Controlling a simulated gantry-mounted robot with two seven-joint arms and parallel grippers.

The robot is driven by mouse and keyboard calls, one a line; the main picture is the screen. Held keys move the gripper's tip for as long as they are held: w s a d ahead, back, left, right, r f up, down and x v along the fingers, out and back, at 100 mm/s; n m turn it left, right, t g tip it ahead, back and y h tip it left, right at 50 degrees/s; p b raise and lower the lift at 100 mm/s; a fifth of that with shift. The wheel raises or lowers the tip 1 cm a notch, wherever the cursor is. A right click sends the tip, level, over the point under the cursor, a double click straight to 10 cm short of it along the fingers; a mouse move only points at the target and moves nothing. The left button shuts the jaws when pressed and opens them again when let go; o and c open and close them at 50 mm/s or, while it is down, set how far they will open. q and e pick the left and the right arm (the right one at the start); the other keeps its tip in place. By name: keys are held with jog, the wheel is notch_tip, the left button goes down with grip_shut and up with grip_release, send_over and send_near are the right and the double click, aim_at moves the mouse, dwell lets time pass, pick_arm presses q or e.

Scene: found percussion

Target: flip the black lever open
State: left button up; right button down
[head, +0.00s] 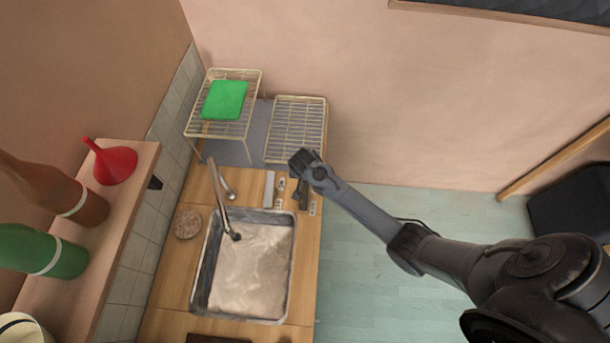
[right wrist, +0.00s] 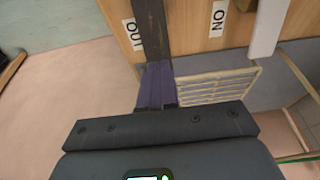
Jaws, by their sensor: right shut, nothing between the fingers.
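The black lever (right wrist: 152,30) shows in the right wrist view as a long dark bar against the wooden counter, between the "OUT" and "ON" labels. In the head view it is a small dark piece (head: 303,192) at the counter's right edge, partly hidden by my right arm. My right gripper (right wrist: 155,86) is shut and empty, its fingers in line with the lever's near end. I cannot tell whether they touch it. In the head view the right gripper (head: 300,165) is over the counter edge beside the lever. My left gripper is not in view.
A pale grey lever (head: 270,188) stands left of the black one. The sink (head: 200,270) and its faucet (head: 221,205) are nearer. Wire racks (head: 298,128) stand behind, one with a green item (head: 225,100) on top. Open floor (head: 370,270) lies to the right.

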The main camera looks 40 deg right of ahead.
jog(key=shift+w+d+f, duration=0.1)
jog(key=shift+w+f, duration=0.05)
jog(key=shift+f, duration=0.4)
jog(key=shift+w+d+f, duration=0.1)
jog(key=shift+w+d+f+g+y, duration=0.2)
jog(key=shift+w+f+g+y, duration=0.15)
jog(key=shift+g+y, duration=0.35)
jog(key=shift+w+d+f+g+y+b, duration=0.2)
jog(key=shift+f+g+y+b, duration=0.1)
jog(key=shift+g+y+b, duration=0.1)
jog(key=shift+w+d+f+g+y+b, duration=0.15)
jog(key=shift+f+g+y+b, duration=0.1)
jog(key=shift+g+y+b, duration=0.15)
jog(key=shift+d+f+b, duration=0.2)
jog(key=shift+f+b, duration=0.1)
jog(key=shift+w+d+f, duration=0.1)
jog(key=shift+f, duration=0.4)
